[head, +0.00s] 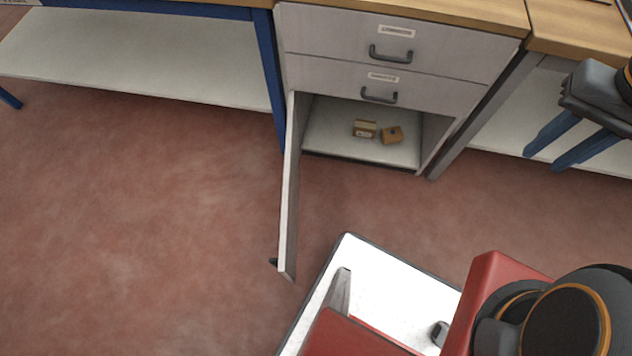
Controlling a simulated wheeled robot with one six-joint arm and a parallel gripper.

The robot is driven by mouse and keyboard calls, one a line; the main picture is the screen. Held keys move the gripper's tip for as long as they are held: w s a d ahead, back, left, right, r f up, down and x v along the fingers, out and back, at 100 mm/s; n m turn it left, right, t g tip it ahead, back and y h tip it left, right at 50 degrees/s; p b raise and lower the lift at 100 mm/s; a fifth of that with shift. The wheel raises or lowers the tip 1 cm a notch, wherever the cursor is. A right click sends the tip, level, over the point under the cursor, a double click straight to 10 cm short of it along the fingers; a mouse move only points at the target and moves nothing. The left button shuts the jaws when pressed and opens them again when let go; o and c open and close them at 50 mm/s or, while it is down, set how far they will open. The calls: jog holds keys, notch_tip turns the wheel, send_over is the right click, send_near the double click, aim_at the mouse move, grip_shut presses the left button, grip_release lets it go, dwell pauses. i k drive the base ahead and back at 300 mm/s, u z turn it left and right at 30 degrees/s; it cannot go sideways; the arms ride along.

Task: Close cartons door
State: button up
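The cartons door (290,190) stands wide open on the left side of the cabinet's lower compartment, swung out toward me and seen nearly edge-on. A bit of its dark handle (273,262) shows at its outer end, on the left face. Inside the open compartment (335,148) lie two small brown cartons, one on the left (364,128) and one on the right (392,135). My gripper (545,161) is at the upper right, well to the right of the door. Its two blue fingers are apart with nothing between them.
Two closed drawers, the upper (340,38) and the lower (330,82), sit above the compartment. A workbench with a white lower shelf (140,55) is at the left, another bench (585,35) at the right. The red floor (140,220) left of the door is clear.

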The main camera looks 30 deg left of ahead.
aim_at(286, 262)
jog(key=z, duration=0.95)
jog(key=k, duration=1.7)
jog(key=u, duration=1.65)
jog(key=i, duration=0.5)
jog(key=u, duration=0.1)
jog(key=k, duration=0.55)
jog(key=z, duration=0.75)
